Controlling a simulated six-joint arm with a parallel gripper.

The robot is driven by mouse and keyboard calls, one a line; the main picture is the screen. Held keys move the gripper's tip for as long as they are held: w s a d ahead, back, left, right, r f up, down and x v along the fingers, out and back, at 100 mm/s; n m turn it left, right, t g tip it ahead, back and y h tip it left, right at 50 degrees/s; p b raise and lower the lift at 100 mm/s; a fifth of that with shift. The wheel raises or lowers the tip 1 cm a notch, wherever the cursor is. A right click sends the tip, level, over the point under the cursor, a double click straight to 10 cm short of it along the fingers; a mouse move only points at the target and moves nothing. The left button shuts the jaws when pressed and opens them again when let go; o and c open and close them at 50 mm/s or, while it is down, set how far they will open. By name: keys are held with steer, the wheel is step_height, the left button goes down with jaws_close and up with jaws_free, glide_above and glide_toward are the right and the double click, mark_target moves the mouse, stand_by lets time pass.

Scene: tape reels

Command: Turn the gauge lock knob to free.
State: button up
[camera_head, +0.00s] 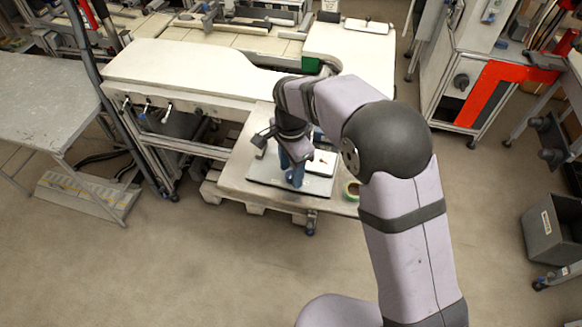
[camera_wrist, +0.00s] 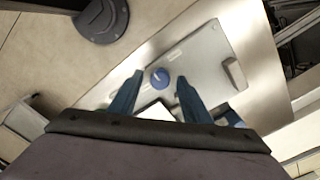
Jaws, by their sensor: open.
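The round blue gauge lock knob (camera_wrist: 160,77) sits on a pale grey plate (camera_wrist: 205,50) in the wrist view. My gripper (camera_wrist: 160,75) is open, with one blue finger to each side of the knob and a visible gap on both sides. The knob's pointer and any lock or free marks are too small to read. In the head view my gripper (camera_head: 293,178) points down over the plate (camera_head: 262,188) on a small table, and the knob is hidden behind the fingers there.
A grey block (camera_wrist: 234,73) stands on the plate. In the head view a white panel with a red mark (camera_head: 323,158) is close to the right of my gripper. A cream bench (camera_head: 185,70) stands behind.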

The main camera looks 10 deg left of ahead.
steer(key=shift+f, duration=0.15)
steer(key=c, duration=1.1)
steer(key=shift+o, duration=0.2)
